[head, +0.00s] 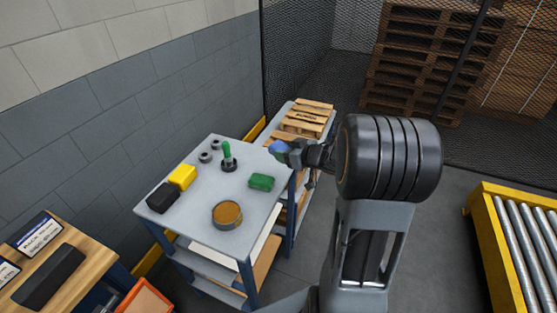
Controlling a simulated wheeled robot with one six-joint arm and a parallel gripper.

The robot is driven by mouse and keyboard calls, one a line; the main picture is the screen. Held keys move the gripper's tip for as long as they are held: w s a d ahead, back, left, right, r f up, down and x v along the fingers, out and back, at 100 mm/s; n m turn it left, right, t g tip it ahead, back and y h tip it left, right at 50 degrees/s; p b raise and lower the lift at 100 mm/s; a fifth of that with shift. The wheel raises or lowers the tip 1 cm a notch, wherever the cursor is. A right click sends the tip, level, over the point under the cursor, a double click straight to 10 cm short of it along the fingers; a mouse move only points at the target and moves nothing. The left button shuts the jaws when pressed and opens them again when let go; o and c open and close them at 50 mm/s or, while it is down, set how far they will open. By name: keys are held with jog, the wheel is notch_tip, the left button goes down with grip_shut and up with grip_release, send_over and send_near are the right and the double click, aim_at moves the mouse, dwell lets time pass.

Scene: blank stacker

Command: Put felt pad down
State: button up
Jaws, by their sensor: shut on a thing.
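My gripper (288,154) is shut on a small blue thing, which I take to be the felt pad (277,147). The pad shows at the jaw tips, and its full shape is partly hidden by the jaws. My gripper is over the far right part of a grey-topped cart (190,218). I cannot tell from this view how high the pad is above the top.
On the cart stand a green block (262,182), a round tin with a brownish top (227,215), a yellow block (182,177), a black block (162,197), a green-handled tool (227,155) and two dark rings (205,157). Wooden pallets (304,121) lie behind. The cart's middle is clear.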

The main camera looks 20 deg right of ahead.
send_over(280, 166)
jog(key=s, duration=0.1)
notch_tip(280, 166, down, 6)
jog(key=shift+s+r, duration=0.1)
jog(key=shift+w+f+b, duration=0.3)
jog(key=shift+w+f, duration=0.25)
jog(key=shift+f, duration=0.2)
jog(key=shift+w+f, duration=0.1)
jog(key=shift+f, duration=1.4)
jog(key=shift+f, duration=0.1)
jog(key=shift+f, duration=0.1)
jog(key=o, duration=0.9)
jog(key=shift+o, duration=0.2)
